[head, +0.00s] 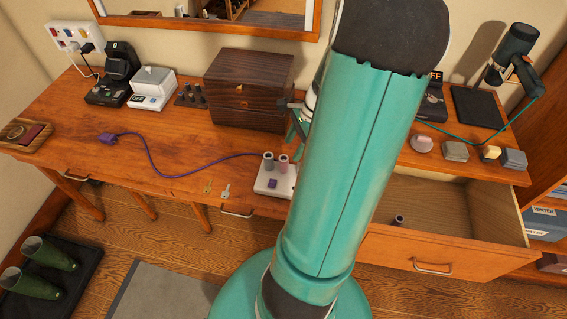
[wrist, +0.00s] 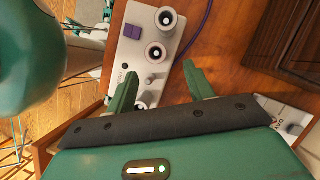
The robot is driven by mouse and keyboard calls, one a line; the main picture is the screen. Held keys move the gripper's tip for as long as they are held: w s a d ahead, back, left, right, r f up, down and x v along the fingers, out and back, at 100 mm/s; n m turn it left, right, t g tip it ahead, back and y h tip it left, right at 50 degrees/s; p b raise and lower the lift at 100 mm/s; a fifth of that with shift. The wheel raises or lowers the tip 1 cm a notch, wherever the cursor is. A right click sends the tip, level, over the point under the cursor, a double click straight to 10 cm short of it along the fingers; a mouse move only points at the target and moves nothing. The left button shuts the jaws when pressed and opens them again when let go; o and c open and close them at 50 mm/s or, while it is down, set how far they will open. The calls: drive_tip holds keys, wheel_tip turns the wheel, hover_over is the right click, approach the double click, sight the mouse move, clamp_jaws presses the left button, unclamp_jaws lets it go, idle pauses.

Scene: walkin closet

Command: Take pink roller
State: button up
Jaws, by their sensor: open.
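The pink roller (head: 283,160) stands upright on a white base (head: 262,180) on the wooden desk, beside a grey roller (head: 268,157). In the wrist view two rollers stand on the base; the one nearer my fingers (wrist: 157,52) seems to be the pink one, though its colour is faint there. My gripper (wrist: 160,85) is open and empty, its green fingers apart, with the base partly under the left finger. Bare posts show on the base near the fingers. In the head view my arm hides most of the gripper and the base's right end.
A purple cable (head: 160,168) runs from the base across the desk. Two small keys (head: 226,191) lie near the front edge. A dark wooden box (head: 245,90) stands behind. An open drawer (head: 440,215) at the right holds a small dark roller (head: 398,221).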

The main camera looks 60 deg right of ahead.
sight(285, 160)
drive_tip(key=x, duration=0.8)
drive_tip(key=shift+a+r, duration=0.1)
drive_tip(key=shift+a, duration=0.25)
drive_tip(key=shift+c, duration=0.4)
drive_tip(key=c, duration=1)
